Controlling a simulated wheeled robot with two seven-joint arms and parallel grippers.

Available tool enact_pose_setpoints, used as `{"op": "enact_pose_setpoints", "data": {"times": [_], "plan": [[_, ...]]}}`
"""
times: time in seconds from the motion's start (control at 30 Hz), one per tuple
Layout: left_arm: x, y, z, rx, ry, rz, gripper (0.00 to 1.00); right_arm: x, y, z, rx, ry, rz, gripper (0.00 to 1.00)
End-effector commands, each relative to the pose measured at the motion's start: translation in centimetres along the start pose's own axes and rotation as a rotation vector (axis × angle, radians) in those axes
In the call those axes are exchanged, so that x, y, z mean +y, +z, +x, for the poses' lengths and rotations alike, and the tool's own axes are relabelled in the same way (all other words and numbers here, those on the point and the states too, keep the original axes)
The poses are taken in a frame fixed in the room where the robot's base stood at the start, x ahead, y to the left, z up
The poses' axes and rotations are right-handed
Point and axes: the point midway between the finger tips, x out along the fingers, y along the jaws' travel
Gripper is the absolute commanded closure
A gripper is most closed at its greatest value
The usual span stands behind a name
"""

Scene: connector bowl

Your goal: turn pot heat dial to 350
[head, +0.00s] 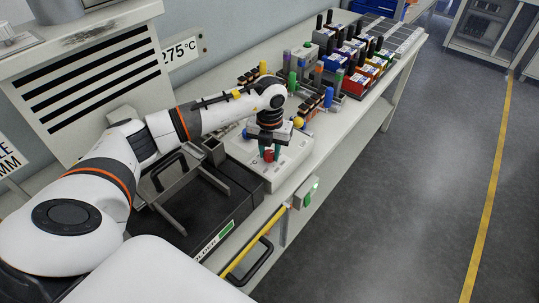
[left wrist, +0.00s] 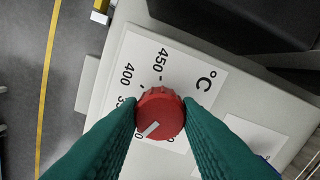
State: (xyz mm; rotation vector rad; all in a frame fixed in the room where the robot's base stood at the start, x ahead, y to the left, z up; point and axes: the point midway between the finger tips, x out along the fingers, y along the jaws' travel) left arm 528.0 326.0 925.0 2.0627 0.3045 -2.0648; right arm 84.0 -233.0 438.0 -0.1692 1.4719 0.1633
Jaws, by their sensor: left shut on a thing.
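The red dial (left wrist: 158,115) sits on a pale panel with a white printed scale in the left wrist view. Its white pointer mark faces the lower left, toward a partly hidden label ending in 0. The 450 and 400 labels are readable above; a label starting with 35 is partly covered by a finger. My left gripper (left wrist: 163,108) is shut on the dial, with one green finger on each side. In the head view, the left gripper (head: 269,150) points down onto the red dial (head: 269,156) on the light-coloured control box (head: 240,152). My right gripper is not in view.
A dark case (head: 205,215) stands left of the control box. A small box with a green button (head: 306,193) is on the bench's front edge. Colourful bins (head: 365,65) and several coloured posts stand farther back. The grey floor at right is clear.

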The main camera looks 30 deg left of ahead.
Motion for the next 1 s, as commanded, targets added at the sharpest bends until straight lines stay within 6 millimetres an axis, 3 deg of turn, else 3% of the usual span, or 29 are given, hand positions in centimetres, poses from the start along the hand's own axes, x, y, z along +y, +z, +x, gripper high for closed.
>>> {"op": "enact_pose_setpoints", "data": {"times": [0.5,1.0], "plan": [[0.0,-0.1,0.1,0.005,0.0,0.443,0.92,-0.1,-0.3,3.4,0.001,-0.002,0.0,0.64],[0.0,-0.1,-0.1,0.004,0.0,0.626,0.92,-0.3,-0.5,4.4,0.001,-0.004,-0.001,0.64]]}}
